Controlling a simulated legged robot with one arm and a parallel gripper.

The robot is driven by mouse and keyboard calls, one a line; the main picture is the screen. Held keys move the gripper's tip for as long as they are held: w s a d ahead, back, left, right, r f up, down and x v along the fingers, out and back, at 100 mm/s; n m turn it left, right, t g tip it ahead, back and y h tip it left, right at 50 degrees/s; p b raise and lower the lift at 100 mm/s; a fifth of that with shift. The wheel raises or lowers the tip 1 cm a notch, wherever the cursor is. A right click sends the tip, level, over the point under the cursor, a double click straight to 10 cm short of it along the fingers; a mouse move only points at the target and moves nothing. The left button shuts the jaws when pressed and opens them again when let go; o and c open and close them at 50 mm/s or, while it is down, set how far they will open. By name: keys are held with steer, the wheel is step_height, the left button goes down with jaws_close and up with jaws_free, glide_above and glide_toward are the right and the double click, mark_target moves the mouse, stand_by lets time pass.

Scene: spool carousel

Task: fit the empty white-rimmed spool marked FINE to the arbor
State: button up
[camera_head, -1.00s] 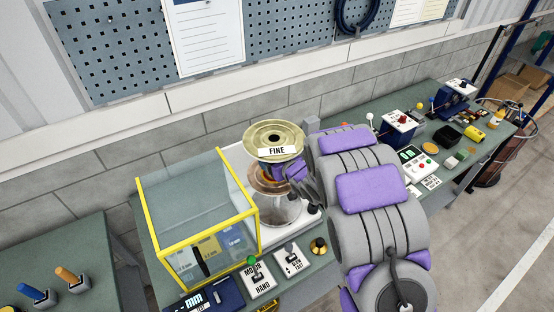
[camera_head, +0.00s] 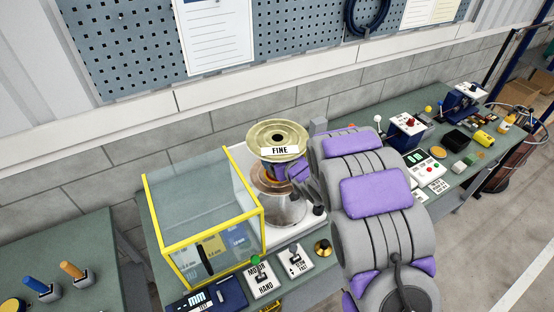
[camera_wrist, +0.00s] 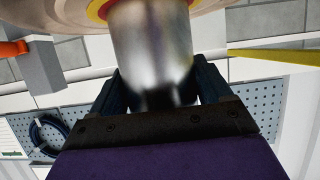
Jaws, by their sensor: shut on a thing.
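The spool marked FINE (camera_head: 278,136) has a pale cream upper rim with a dark centre hole and a white label. It looks roughly upright above the machine at the middle. My gripper (camera_head: 291,171) is below its rim, on the right side. In the wrist view my gripper (camera_wrist: 160,92) is shut on the bare metallic barrel (camera_wrist: 150,48) of the spool, with a finger on each side. A copper-coloured disc (camera_head: 267,187) and a grey, shiny round part (camera_head: 285,211) show below. The arbor cannot be made out; whether the spool touches anything below is hidden.
A clear guard box with yellow edges (camera_head: 205,248) stands close on the left. Lever boxes (camera_head: 262,281) and a brass knob (camera_head: 322,248) are in front. A grey post (camera_head: 319,127) stands behind. Several control boxes and small items lie along the bench to the right.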

steer(key=shift+d+r, duration=0.2)
steer(key=shift+d, duration=0.45)
steer(key=shift+a, duration=0.2)
stand_by(0.5)
steer(key=shift+a, duration=0.1)
steer(key=shift+a, duration=0.25)
steer(key=shift+d, duration=0.85)
steer(key=shift+a, duration=0.15)
